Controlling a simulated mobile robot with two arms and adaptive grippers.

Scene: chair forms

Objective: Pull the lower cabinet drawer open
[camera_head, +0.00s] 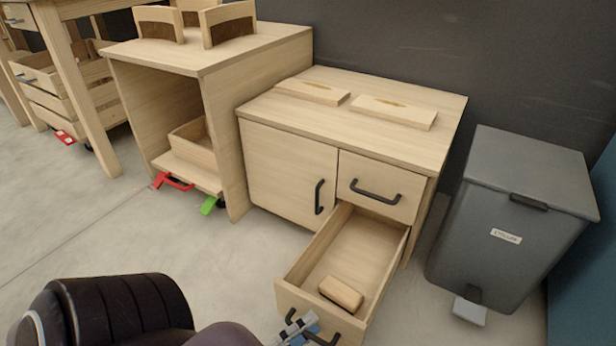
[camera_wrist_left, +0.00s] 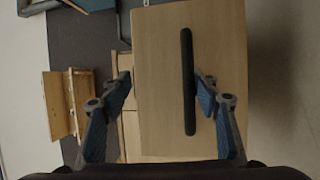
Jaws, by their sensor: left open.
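The lower cabinet drawer (camera_head: 289,297) is pulled far out of the cabinet (camera_head: 290,170) in the head view, with its inside showing. Its dark bar handle (camera_wrist_left: 188,80) runs upright in the left wrist view, in front of the pale wooden drawer front (camera_wrist_left: 160,125). My left gripper (camera_head: 304,328) is at the drawer front, near the handle. In the left wrist view its fingers (camera_wrist_left: 164,86) are spread apart, with the handle between them, closer to the right finger. Nothing is clamped. My right gripper is not in view.
A small wooden block (camera_head: 341,293) lies in the drawer. The upper drawer (camera_head: 377,183) and the cabinet door (camera_head: 285,175) are closed. A grey pedal bin (camera_head: 505,225) stands to the right. An open wooden cabinet (camera_head: 225,120) stands to the left. Floor is clear in front.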

